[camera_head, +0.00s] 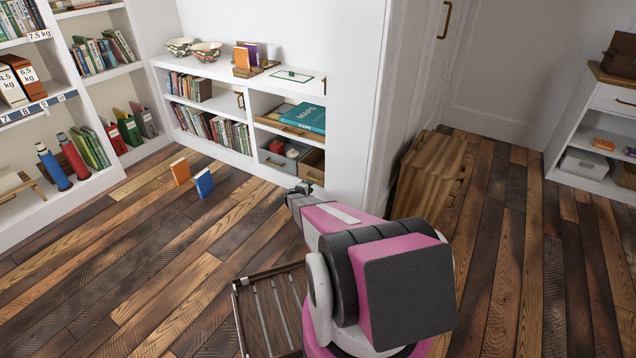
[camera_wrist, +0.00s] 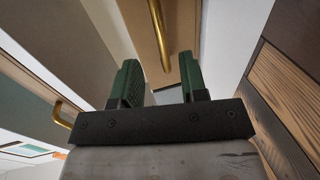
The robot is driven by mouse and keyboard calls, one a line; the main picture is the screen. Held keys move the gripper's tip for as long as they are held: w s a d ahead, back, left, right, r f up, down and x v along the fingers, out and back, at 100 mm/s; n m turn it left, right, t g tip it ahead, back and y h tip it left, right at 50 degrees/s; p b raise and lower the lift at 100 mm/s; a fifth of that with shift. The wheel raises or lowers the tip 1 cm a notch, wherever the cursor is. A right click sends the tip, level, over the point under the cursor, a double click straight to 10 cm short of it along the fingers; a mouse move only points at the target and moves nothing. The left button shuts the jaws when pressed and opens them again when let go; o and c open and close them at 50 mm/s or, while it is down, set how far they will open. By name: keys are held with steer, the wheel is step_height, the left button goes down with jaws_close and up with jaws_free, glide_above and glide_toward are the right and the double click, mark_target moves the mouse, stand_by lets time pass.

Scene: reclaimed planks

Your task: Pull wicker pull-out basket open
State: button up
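The brown pull-out basket (camera_head: 312,163) sits in the lower right compartment of the low white shelf unit. Its front looks about flush with the shelf. In the wrist view its brown front (camera_wrist: 182,25) fills the top middle and carries a brass bar handle (camera_wrist: 159,35). My gripper (camera_head: 299,190) is just in front of the basket's lower part. In the wrist view the two green fingers of my gripper (camera_wrist: 160,78) are apart. The near end of the handle shows between them, with a gap on both sides. No weave is clear at this size.
A grey bin (camera_head: 274,160) is left of the basket, under a tray (camera_head: 292,131) with a teal book.

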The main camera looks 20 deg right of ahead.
steer(key=x, duration=0.8)
steer(key=shift+w+d, duration=0.25)
steer(key=shift+d, duration=0.1)
jaws_close()
